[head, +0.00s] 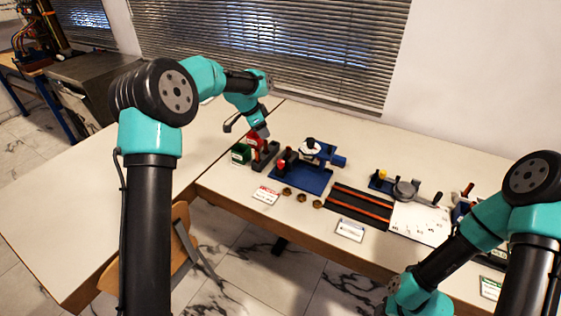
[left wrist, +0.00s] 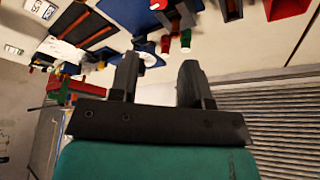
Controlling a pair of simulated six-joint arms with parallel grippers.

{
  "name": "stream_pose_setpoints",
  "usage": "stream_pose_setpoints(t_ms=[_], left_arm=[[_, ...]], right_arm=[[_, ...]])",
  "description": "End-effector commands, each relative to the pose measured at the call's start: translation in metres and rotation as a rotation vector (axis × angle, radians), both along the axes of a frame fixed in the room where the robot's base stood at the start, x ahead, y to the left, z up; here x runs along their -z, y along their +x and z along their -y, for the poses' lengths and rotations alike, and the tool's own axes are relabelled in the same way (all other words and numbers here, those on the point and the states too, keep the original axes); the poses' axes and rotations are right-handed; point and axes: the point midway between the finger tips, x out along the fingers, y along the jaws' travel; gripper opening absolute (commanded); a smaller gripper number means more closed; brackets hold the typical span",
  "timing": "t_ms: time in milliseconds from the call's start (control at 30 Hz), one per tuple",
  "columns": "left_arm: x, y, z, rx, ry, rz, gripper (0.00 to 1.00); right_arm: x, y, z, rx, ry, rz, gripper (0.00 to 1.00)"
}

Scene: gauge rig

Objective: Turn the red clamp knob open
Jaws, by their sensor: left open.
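A small red knob (head: 282,163) stands at the left end of a blue base plate (head: 312,183) on the table; I cannot tell its turn angle. My left gripper (head: 263,132) is above the table, behind and left of that plate, apart from the knob. In the left wrist view the two dark fingers of the left gripper (left wrist: 160,75) are spread with nothing between them. Beyond the fingertips hang a red part (left wrist: 165,43) and a green part (left wrist: 186,40), seen upside down; I cannot tell whether the red one is the knob. My right gripper is out of view.
Brass nuts (head: 302,198) lie in front. A dark tray with orange strips (head: 358,206) and a round gauge (head: 406,189) are to the right. The left table is bare.

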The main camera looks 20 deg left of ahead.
Motion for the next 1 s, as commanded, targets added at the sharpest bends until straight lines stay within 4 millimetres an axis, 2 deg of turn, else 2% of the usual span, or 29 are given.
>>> stream_pose_setpoints(t_ms=[267,467,1000], left_arm=[[0.003,0.0,0.001,0.0,-0.002,-0.003,0.43],[0.016,0.002,0.005,0.001,-0.002,-0.005,0.43],[0.097,0.02,0.033,0.002,-0.002,-0.007,0.43]], right_arm=[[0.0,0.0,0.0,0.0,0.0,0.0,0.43],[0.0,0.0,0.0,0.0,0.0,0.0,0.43],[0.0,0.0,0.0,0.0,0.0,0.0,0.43]])
